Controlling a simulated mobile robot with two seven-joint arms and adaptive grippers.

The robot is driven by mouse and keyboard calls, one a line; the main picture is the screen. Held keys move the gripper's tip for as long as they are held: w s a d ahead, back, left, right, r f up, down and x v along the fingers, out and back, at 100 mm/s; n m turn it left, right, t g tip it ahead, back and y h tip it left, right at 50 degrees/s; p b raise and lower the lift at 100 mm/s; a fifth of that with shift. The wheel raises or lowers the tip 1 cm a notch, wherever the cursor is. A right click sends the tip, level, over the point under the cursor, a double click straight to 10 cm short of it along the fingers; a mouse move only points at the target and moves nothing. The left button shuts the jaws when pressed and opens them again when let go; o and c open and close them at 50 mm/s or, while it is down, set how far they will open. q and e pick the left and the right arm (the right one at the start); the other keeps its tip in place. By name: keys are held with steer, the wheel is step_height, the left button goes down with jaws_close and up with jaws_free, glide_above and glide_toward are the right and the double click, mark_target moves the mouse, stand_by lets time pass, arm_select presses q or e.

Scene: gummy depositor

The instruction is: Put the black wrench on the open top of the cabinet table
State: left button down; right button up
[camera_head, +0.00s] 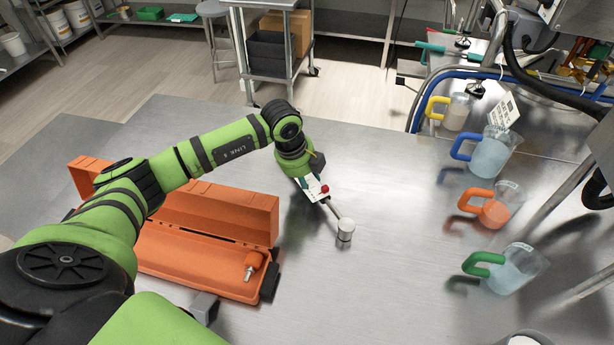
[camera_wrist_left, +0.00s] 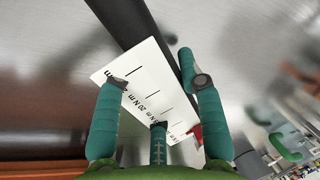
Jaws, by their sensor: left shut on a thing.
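My left gripper (camera_head: 316,188) is over the middle of the broad steel table (camera_head: 400,290). Its teal fingers (camera_wrist_left: 158,100) are shut on the wrench, which has a dark bar (camera_wrist_left: 130,22), a white scale plate marked in Nm (camera_wrist_left: 135,85) and a red part (camera_wrist_left: 196,132). In the head view, the wrench's white plate (camera_head: 313,191) shows beside the fingers. A thin shaft runs from there to a pale round head (camera_head: 345,229), low over the table; I cannot tell whether it touches. The fingers hide part of the wrench. My right gripper is not in view.
An open orange toolbox (camera_head: 190,258) with an orange-handled tool (camera_head: 252,264) lies to the left. Jugs with yellow (camera_head: 437,107), blue (camera_head: 464,147), orange (camera_head: 474,199) and green (camera_head: 482,262) handles stand at the right. The table's middle is mostly clear. A shelved cart (camera_head: 283,60) stands behind.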

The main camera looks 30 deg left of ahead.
arm_select(q)
steer(key=shift+f, duration=0.2)
steer(key=c, duration=0.7)
jaws_free()
steer(key=shift+c, duration=0.2)
steer(key=shift+r, duration=0.1)
steer(key=shift+r, duration=0.15)
steer(key=shift+r+b, duration=0.3)
steer(key=shift+r, duration=0.05)
steer(key=b+v, duration=0.3)
steer(key=v, duration=0.8)
steer(key=shift+s, duration=0.15)
